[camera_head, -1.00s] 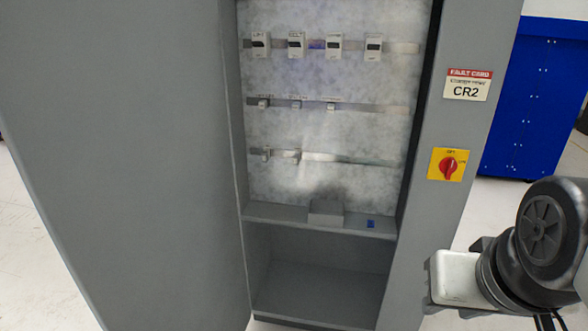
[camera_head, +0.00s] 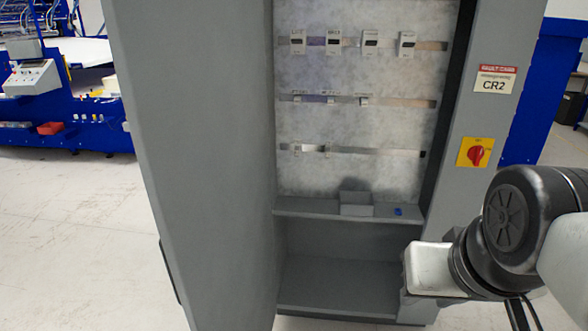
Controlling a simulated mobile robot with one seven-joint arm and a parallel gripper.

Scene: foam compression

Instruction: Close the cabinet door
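The grey cabinet door (camera_head: 195,160) stands open on the left of the cabinet (camera_head: 490,110), seen at a steep angle. A dark strip, perhaps a handle, shows at its lower left edge. The cabinet interior is exposed, with several switch modules on rails and a lower shelf. My gripper (camera_head: 430,268) is at the lower right, in front of the cabinet's right side and apart from the door in the picture. Its pale body shows, but its fingertips cannot be made out.
A small grey box (camera_head: 356,203) and a blue item (camera_head: 398,211) sit on the inner shelf. A red rotary switch (camera_head: 475,153) is on the right frame. A blue machine (camera_head: 70,110) stands back left. Floor left of the door is clear.

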